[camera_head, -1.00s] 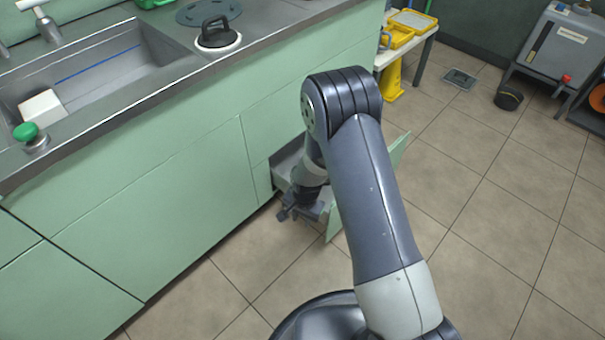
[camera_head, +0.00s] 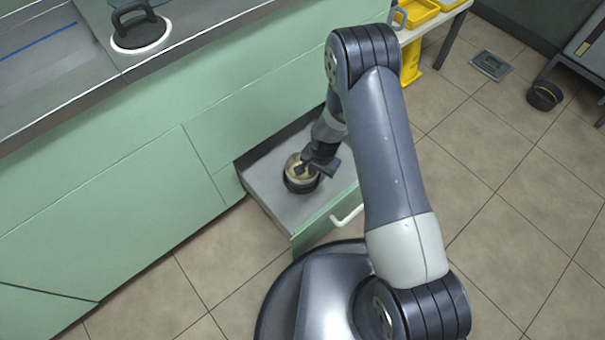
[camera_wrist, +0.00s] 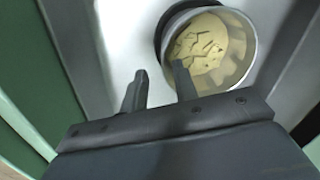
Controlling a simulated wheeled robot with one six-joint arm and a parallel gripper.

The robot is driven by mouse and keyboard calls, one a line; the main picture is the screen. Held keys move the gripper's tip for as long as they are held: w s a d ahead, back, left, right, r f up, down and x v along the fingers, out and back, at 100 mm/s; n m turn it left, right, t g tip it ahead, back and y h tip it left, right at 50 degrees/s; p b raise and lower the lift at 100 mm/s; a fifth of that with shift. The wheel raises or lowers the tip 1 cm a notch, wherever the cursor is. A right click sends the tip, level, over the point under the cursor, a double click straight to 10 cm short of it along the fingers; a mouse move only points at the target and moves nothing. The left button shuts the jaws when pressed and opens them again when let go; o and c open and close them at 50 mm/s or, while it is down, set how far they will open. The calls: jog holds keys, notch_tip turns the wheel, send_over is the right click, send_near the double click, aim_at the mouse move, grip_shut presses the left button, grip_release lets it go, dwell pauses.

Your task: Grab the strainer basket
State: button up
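A round basket with a dark outer ring and a pale yellow, slotted-looking inside, which I take for the strainer basket (camera_head: 292,181), stands upright in the open drawer (camera_head: 262,172). In the wrist view the basket (camera_wrist: 232,62) is at the upper right. My gripper (camera_head: 304,170) is over the basket in the head view. In the wrist view my gripper (camera_wrist: 159,70) has its two fingers apart with nothing between them. The right fingertip overlaps the basket's left rim in the picture; I cannot tell whether it touches. The gripper hides part of the basket in the head view.
The drawer front with a white handle (camera_head: 348,216) stands out from the green cabinet (camera_head: 120,200). Yellow trays (camera_head: 418,14) stand on a table at the back. The rest of the drawer floor looks clear.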

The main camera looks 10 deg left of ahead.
aim_at(316, 175)
jog(key=f, duration=0.1)
jog(key=f+b, duration=0.1)
jog(key=f, duration=0.1)
jog(key=f+b, duration=0.1)
jog(key=shift+w+a+f, duration=0.35)
jog(key=shift+c, duration=0.2)
grip_shut()
